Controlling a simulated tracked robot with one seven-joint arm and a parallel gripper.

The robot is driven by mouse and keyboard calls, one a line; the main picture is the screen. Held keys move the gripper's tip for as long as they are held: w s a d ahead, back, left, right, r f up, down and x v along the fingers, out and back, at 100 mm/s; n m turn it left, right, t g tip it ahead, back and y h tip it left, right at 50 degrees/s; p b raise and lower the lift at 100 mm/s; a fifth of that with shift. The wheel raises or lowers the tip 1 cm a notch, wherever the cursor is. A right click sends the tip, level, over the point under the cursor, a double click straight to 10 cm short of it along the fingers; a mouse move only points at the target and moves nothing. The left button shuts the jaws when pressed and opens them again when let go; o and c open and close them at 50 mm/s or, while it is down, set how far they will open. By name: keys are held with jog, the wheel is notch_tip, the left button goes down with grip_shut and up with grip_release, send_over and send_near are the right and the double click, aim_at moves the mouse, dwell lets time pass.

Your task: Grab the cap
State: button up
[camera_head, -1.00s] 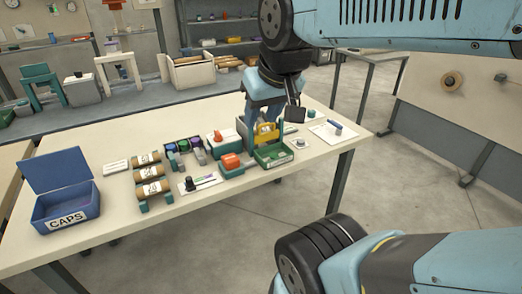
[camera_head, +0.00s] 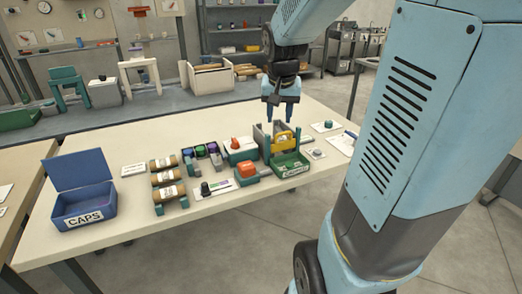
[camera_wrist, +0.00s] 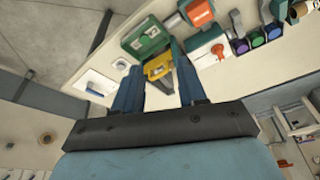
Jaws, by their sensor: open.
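No single cap stands out by a label, and I cannot tell which item is the cap. A small teal round piece (camera_head: 328,125) sits on a white card at the table's right end. A small grey round piece (camera_head: 317,153) sits on another card beside the green tray. A blue box marked CAPS (camera_head: 84,207) stands at the left with its lid up. My gripper (camera_head: 279,117) points down above the yellow-handled device (camera_head: 284,138), its fingers apart. In the wrist view the fingers (camera_wrist: 160,62) are spread, with the yellow part (camera_wrist: 158,68) seen between them and nothing visibly held.
A green labelled tray (camera_head: 289,167) is in front of the device. Orange-topped blocks (camera_head: 246,171), colour-topped pieces (camera_head: 200,151), brown rolls (camera_head: 168,178) and a card with a black knob (camera_head: 205,188) stand to its left.

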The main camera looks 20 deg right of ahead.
jog(key=w+d+f+m+g, duration=0.2)
jog(key=w+d+f+m, duration=0.2)
jog(key=w+d+f, duration=0.65)
send_over(289, 164)
jog(key=f, duration=0.9)
jog(key=shift+s+a+f, duration=0.2)
jog(key=shift+a+f, duration=0.05)
jog(key=shift+d+f, duration=0.2)
jog(key=shift+f, duration=2.5)
jog(key=c, duration=0.6)
jog(key=shift+c, duration=0.2)
